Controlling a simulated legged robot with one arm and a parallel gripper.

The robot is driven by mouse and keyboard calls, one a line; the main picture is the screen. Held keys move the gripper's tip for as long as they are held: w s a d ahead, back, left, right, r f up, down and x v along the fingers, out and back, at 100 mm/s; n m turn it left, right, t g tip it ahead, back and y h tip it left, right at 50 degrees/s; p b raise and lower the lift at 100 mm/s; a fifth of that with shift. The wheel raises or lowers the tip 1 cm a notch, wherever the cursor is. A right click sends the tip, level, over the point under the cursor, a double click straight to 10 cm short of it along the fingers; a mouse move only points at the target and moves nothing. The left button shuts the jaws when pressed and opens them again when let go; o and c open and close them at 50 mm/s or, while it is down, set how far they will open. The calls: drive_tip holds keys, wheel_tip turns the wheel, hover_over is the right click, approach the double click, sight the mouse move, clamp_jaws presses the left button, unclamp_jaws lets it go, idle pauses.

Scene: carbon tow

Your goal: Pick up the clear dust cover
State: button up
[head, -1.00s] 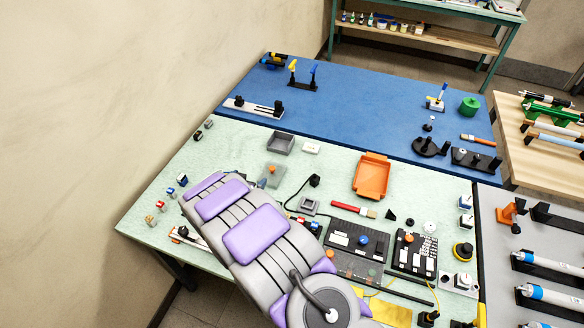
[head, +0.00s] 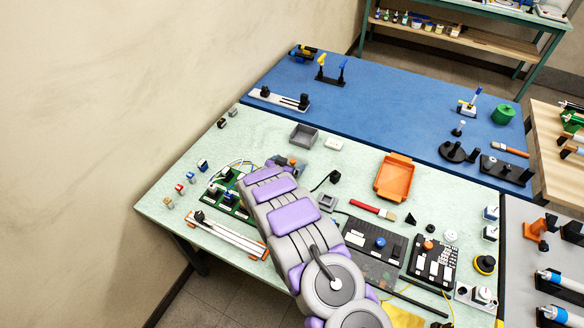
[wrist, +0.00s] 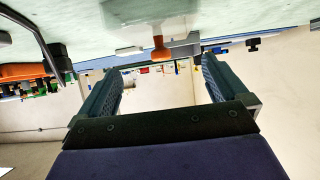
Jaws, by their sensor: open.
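The clear dust cover with its orange knob (wrist: 160,48) shows in the wrist view, which is upside down. The knob lies ahead of my gripper (wrist: 158,74), between the two fingers in the picture. My gripper is open with nothing between its fingers; they look apart from the knob. In the head view a bit of orange at the knob (head: 291,160) shows just past the end of my arm. My arm hides most of the cover and the gripper there. The cover's clear walls are hard to make out.
A green circuit board (head: 228,198) with wires lies left of my arm. A grey tray (head: 304,135) and a white block (head: 333,144) stand behind the cover. An orange tray (head: 393,178) and red-handled brush (head: 371,209) lie to the right. A black cable plug (head: 335,177) is near.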

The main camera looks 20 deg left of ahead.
sight(291, 163)
drive_tip(key=w+f+b, duration=0.1)
drive_tip(key=w+f, duration=0.1)
drive_tip(key=w, duration=0.1)
drive_tip(key=shift+f, duration=0.4)
drive_tip(key=shift+w+f, duration=0.25)
drive_tip(key=shift+w, duration=0.45)
drive_tip(key=c, duration=0.8)
